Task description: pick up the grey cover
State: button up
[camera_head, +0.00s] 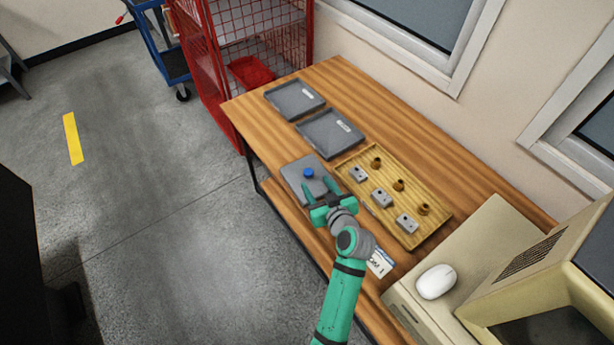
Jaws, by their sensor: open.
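A flat grey piece with a blue knob, which looks like the grey cover (297,171), lies on the wooden table near its front edge. The blue knob (308,173) stands up from its top. My green gripper (320,186) is over the near right part of this piece, with its two fingers spread apart and pointing toward the knob. Nothing is between the fingers. The gripper hides part of the piece's near edge. I cannot tell how high the fingers are above it.
A yellow tray (349,160) with grey blocks and brass parts lies to the right. Two grey trays (326,139) (283,105) lie farther back. A white label card (380,263), a beige computer (490,250) and a mouse (436,281) are at the near right. A red cage (215,75) stands behind.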

aim_at(308, 171)
jog(key=shift+x, duration=3.8)
jog(key=shift+r, duration=0.1)
jog(key=shift+c, duration=0.2)
jog(key=c, duration=1.2)
jog(key=shift+o, duration=0.2)
